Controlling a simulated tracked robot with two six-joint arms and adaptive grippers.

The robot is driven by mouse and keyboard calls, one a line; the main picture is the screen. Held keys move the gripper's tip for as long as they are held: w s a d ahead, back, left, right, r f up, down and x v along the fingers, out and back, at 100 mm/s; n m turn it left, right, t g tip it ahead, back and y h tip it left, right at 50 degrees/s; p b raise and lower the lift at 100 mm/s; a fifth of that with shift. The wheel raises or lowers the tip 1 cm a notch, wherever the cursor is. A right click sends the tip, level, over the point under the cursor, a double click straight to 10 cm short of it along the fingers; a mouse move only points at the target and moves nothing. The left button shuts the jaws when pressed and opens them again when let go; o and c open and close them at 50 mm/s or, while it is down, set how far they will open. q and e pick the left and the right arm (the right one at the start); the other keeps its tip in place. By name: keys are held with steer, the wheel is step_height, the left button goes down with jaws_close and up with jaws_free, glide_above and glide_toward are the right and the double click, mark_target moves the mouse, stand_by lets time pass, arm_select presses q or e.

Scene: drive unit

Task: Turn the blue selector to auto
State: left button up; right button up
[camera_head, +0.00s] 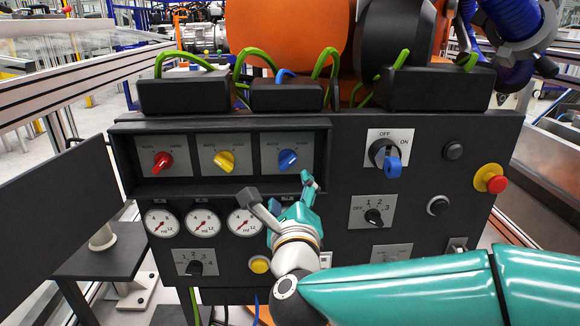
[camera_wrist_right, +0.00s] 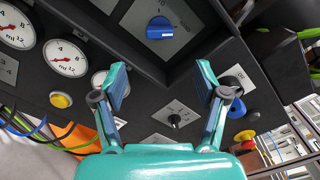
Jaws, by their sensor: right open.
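The blue selector (camera_head: 288,159) is the right-hand one of three knobs in a recessed black box on the panel. Its plate carries small labels that are hard to read. Its handle looks tilted, but I cannot tell for certain which label it points at. It also shows at the top of the right wrist view (camera_wrist_right: 159,28). My right gripper (camera_head: 278,187) is open and empty, just below the selector and apart from it. In the right wrist view its two fingers (camera_wrist_right: 162,78) are spread wide, with the selector beyond them. My left gripper is not in view.
Red (camera_head: 162,161) and yellow (camera_head: 224,161) selectors sit left of the blue one. The box's lower rim (camera_head: 200,184) juts out near my fingers. Gauges (camera_head: 161,223) lie below. A blue-handled ON/OFF switch (camera_head: 392,165) and red emergency button (camera_head: 497,184) are to the right.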

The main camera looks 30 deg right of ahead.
mark_target(289, 165)
steer(key=x, duration=1.2)
steer(key=shift+w+d+b, duration=0.25)
steer(key=shift+w+b, duration=0.05)
steer(key=shift+b, duration=0.05)
steer(key=c, duration=1.2)
